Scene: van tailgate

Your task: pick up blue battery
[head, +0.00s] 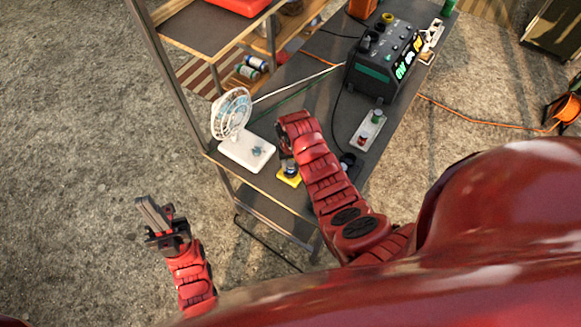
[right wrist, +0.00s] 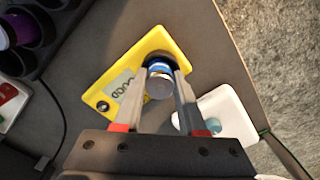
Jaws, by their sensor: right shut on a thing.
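The blue battery (right wrist: 159,70) stands in the dark round socket of a yellow device (right wrist: 165,42) with a small display. My right gripper (right wrist: 160,92) has one finger on each side of the battery and is shut on it. In the head view the yellow device (head: 289,180) lies near the front edge of the workbench, below my right gripper (head: 286,155), which hides part of it. My left gripper (head: 150,212) is off to the left, above the ground and away from the bench. Its fingers look close together, but the gap is unclear.
A white fan (head: 240,150) stands left of the yellow device; its base (right wrist: 230,112) also shows in the right wrist view. A black power box (head: 385,60) and a light tray with small items (head: 368,130) stand farther back. Thin cables cross the bench top.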

